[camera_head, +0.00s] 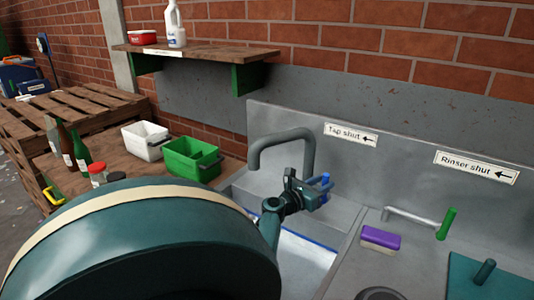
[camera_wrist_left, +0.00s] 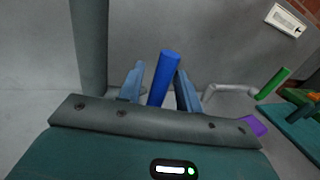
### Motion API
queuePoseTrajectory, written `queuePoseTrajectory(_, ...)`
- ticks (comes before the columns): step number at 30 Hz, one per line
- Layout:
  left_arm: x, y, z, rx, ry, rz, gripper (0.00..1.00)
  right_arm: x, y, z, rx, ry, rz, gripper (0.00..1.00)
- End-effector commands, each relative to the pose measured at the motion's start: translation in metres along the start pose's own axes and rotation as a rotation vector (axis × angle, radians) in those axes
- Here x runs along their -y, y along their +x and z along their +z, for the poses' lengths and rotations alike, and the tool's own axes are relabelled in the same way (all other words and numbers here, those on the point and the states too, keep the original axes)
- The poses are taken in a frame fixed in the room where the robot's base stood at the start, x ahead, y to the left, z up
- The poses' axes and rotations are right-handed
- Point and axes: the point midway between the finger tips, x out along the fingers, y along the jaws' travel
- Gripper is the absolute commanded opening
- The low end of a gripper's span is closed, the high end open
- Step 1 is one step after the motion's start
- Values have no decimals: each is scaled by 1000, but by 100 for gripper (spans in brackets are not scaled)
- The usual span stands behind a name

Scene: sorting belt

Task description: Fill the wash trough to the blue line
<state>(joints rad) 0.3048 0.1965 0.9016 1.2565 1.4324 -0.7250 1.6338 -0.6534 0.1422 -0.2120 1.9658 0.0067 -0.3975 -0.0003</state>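The steel trough (camera_head: 338,213) stands under a grey curved spout (camera_head: 282,138). A blue line (camera_head: 312,241) runs along its inside; the pale surface below could be water or bare metal, I cannot tell. No stream shows from the spout. The blue tap lever (camera_head: 325,182) also shows upright in the left wrist view (camera_wrist_left: 164,77). My left gripper (camera_head: 308,190) is at the lever. In the wrist view its fingers (camera_wrist_left: 158,88) stand open on either side of it, with narrow gaps. A "Tap shut" label (camera_head: 350,134) is on the splashback. My right gripper is out of view.
A green-handled rinser lever (camera_head: 446,223), a purple sponge (camera_head: 380,238) and a teal board (camera_head: 490,280) are on the right counter. White (camera_head: 146,140) and green (camera_head: 191,158) bins and several bottles stand at left. My left arm hides the front of the trough.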

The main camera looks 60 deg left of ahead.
Motion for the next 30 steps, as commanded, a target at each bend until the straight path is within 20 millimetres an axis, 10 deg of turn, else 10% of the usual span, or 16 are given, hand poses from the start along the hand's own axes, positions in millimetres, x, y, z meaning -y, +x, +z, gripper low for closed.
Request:
queuePoseTrajectory(7,1,0,1,1,3,-2,55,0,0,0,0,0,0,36)
queuePoseTrajectory(30,1,-51,1,-1,3,-2,55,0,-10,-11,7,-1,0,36)
